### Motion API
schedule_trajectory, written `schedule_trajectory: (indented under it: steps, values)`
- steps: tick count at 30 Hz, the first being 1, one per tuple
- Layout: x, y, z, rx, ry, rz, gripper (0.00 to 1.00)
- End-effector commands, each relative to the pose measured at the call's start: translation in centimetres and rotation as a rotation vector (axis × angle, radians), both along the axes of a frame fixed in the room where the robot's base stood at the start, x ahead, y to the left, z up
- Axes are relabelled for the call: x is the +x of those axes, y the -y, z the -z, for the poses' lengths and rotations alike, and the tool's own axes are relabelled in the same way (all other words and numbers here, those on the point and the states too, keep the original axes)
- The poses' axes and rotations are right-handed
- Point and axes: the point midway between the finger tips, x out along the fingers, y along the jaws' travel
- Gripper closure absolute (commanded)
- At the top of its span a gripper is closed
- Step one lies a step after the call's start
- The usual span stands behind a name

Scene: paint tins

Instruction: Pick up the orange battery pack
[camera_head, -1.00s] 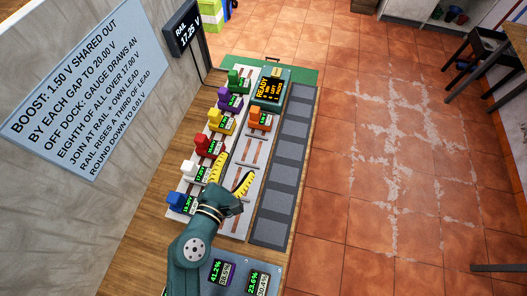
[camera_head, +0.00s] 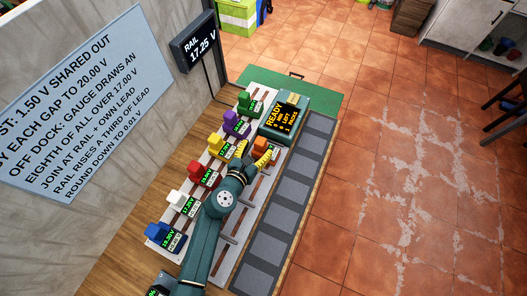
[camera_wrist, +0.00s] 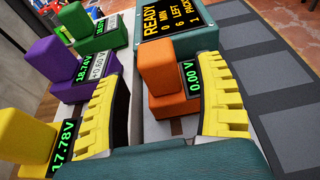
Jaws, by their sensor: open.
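The orange battery pack (camera_head: 262,144) sits on the dock board in front of the display box; its far end shows past my fingers. In the wrist view the orange pack (camera_wrist: 168,85) has an upright block and a green readout of 0.00 V. My gripper (camera_head: 253,154) is open, with yellow ribbed fingers. In the wrist view my gripper (camera_wrist: 162,105) has one finger on each side of the orange pack. A gap shows at the left finger; the right finger is close beside the readout, and contact there cannot be told.
Purple (camera_head: 236,122), green (camera_head: 249,102), yellow (camera_head: 220,146), red (camera_head: 202,173), white (camera_head: 183,202) and blue (camera_head: 164,235) packs stand in a row to the left. The display box (camera_head: 285,118) reads READY. Empty grey pads (camera_head: 290,190) run along the right.

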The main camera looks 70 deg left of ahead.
Motion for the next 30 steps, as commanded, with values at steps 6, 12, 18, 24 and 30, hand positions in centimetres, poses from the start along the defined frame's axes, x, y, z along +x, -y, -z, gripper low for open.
schedule_trajectory:
  steps: [6,12,18,24,30]
  values:
    - [1.9,-1.7,0.9,0.0,0.0,0.001,0.3]
    - [1.9,-1.8,0.8,0.0,0.0,0.0,0.3]
    - [1.9,-1.8,0.8,0.001,-0.001,0.0,0.66]
    - [1.9,-1.8,0.8,0.001,-0.001,0.0,1.0]
    - [2.0,-1.8,0.6,0.003,0.001,-0.001,1.0]
